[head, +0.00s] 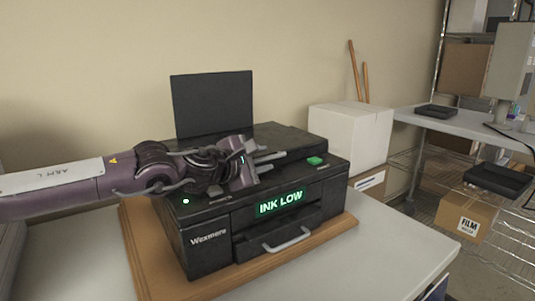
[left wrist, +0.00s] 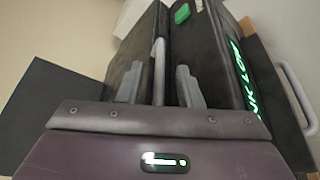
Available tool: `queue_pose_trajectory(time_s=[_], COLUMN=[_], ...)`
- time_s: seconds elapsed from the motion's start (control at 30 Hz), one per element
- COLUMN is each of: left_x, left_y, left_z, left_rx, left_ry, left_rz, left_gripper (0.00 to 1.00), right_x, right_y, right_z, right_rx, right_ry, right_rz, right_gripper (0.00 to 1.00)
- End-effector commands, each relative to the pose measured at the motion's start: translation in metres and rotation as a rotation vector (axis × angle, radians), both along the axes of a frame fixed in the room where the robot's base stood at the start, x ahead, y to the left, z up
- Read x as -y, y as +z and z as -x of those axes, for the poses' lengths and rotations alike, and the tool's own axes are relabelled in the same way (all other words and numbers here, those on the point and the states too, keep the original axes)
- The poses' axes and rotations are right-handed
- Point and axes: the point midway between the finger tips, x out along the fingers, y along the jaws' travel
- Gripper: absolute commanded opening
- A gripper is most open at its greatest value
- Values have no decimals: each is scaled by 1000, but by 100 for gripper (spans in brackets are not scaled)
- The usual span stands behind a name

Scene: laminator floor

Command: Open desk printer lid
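The black desk printer (head: 215,215) has a lit green "INK LOW" display and a grey front handle (head: 287,240). A dark flat panel (head: 212,104) stands upright at its back; I cannot tell whether it is the lid. My left gripper (head: 272,157) reaches in from the left, low over the printer's top. In the left wrist view its fingers (left wrist: 158,85) are apart, with a grey bar (left wrist: 158,62) on the printer's top between them. I cannot tell whether they touch it. A green button (head: 314,160) lies to the right of the fingers. My right gripper is not in view.
The printer stands on a wooden board (head: 135,240) on a pale table (head: 385,245). A white box (head: 350,135) stands behind it to the right. Wire shelving with a "FILM" carton (head: 467,215) is farther right. The table's front right is clear.

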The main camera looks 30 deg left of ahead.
Motion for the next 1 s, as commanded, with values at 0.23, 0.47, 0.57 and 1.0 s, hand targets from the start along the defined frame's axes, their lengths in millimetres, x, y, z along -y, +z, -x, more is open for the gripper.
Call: queue_pose_trajectory(time_s=[0.23, 0.47, 0.57, 1.0], left_x=[-2, 0, 1, 1], left_y=[-4, -6, -6, -6], left_z=[-14, -24, -26, -27], left_rx=[-6, -3, -2, -1], left_ry=[5, 3, 1, 1], left_rz=[-3, -1, 1, 1], left_gripper=[33, 33, 33, 21], right_x=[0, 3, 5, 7], right_y=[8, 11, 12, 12], right_z=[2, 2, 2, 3], right_rx=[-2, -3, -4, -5], right_ry=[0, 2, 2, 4], right_rz=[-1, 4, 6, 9], right_gripper=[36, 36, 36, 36])
